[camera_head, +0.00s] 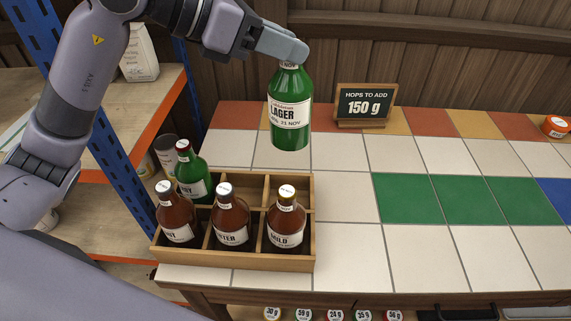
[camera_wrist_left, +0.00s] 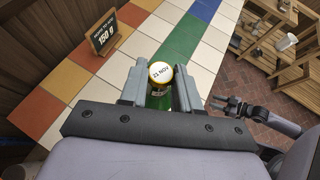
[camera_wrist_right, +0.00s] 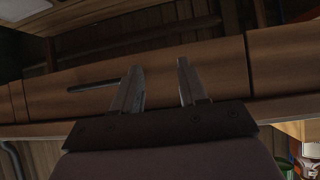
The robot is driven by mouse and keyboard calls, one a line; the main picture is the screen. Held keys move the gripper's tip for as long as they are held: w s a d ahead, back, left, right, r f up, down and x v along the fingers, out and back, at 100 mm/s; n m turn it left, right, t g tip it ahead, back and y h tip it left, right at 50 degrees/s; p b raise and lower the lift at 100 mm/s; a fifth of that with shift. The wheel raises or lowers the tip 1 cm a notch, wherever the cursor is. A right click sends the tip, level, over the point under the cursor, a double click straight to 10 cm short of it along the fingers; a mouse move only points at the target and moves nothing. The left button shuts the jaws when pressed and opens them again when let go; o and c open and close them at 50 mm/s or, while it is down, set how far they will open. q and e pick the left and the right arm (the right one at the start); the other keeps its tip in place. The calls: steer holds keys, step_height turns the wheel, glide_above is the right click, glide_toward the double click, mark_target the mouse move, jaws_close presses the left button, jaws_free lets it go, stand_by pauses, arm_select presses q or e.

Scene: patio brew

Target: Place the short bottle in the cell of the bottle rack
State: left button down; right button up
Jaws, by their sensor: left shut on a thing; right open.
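My left gripper (camera_head: 288,60) is shut on the neck of a green bottle labelled Lager (camera_head: 289,112). The bottle hangs upright above the tiled counter, behind the rack's back right corner. In the left wrist view its cap (camera_wrist_left: 161,72) shows between the fingers. The wooden bottle rack (camera_head: 235,261) stands at the counter's left end. Its front cells hold three brown bottles, and its back left cell holds a green bottle (camera_head: 193,173). The back middle and back right cells look empty. My right gripper (camera_wrist_right: 160,80) is open and empty, facing a wooden surface.
A small sign (camera_head: 364,105) reading 150 g stands at the back of the counter. An orange-lidded jar (camera_head: 555,127) sits at the far right. Blue-post shelving (camera_head: 97,115) stands left of the rack. The counter right of the rack is clear.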

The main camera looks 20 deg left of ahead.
mark_target(282, 149)
arm_select(q)
step_height(282, 149, down, 18)
steer(key=shift+f+b, duration=0.25)
steer(key=shift+b, duration=0.2)
steer(key=shift+f, duration=0.1)
steer(key=shift+f, duration=0.15)
steer(key=c, duration=0.9)
jaws_free()
steer(key=shift+o, duration=0.5)
